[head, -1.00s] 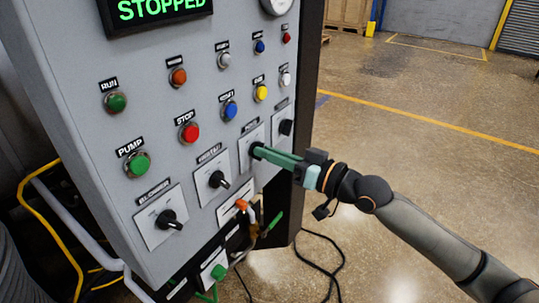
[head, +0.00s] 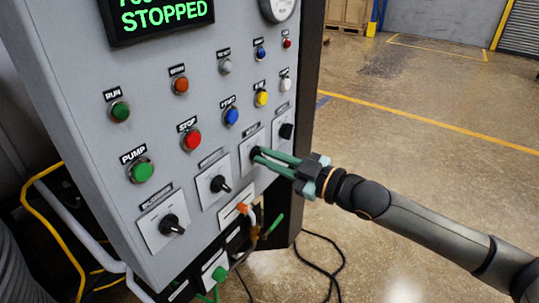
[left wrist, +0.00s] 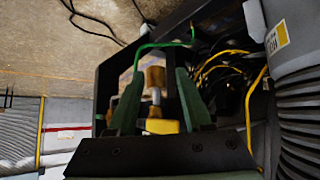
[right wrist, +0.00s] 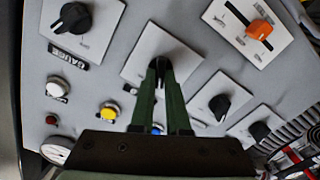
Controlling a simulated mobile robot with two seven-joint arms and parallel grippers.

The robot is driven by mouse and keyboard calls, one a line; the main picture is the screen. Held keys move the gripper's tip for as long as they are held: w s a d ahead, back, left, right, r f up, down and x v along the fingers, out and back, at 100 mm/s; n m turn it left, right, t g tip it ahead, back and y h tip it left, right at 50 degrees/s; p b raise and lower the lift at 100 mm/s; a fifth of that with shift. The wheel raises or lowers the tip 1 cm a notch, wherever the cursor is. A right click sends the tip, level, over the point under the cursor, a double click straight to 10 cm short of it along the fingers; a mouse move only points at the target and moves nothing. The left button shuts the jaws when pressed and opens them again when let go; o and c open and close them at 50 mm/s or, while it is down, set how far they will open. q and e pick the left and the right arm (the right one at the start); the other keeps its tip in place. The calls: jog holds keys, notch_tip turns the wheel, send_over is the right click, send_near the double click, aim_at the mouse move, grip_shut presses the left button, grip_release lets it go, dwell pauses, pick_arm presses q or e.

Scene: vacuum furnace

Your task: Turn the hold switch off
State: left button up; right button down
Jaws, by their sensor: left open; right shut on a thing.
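A row of black rotary knobs on white plates runs along the lower part of the grey panel. My right gripper (head: 257,152) is shut on the third knob from the left, which is mostly hidden by the fingers in the head view. In the right wrist view the gripper (right wrist: 160,68) has its fingertips on both sides of this black knob (right wrist: 159,62), on its white plate (right wrist: 143,45). I cannot read its label, so I cannot confirm that it is the hold switch. My left gripper (left wrist: 157,88) is open, seen only in the left wrist view.
Neighbouring knobs are the second (head: 220,183), the first (head: 172,224) and the far-right one (head: 287,130), labelled GAUGE in the right wrist view. Coloured buttons, including a red stop button (head: 191,140), sit above. A display (head: 160,15) reads STOPPED. An orange-handled lever (head: 242,208) sits below.

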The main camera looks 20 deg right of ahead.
pick_arm(q)
jog(key=shift+s+r, duration=0.1)
pick_arm(e)
jog(key=shift+n, duration=0.3)
jog(key=c, duration=0.9)
grip_release()
pick_arm(q)
jog(key=shift+d+f+b, duration=0.15)
jog(key=shift+f+b, duration=0.25)
pick_arm(e)
jog(key=v, duration=1.2)
jog(key=shift+s, duration=0.2)
pick_arm(q)
jog(key=shift+d+r, duration=0.1)
pick_arm(e)
jog(key=shift+d, duration=0.2)
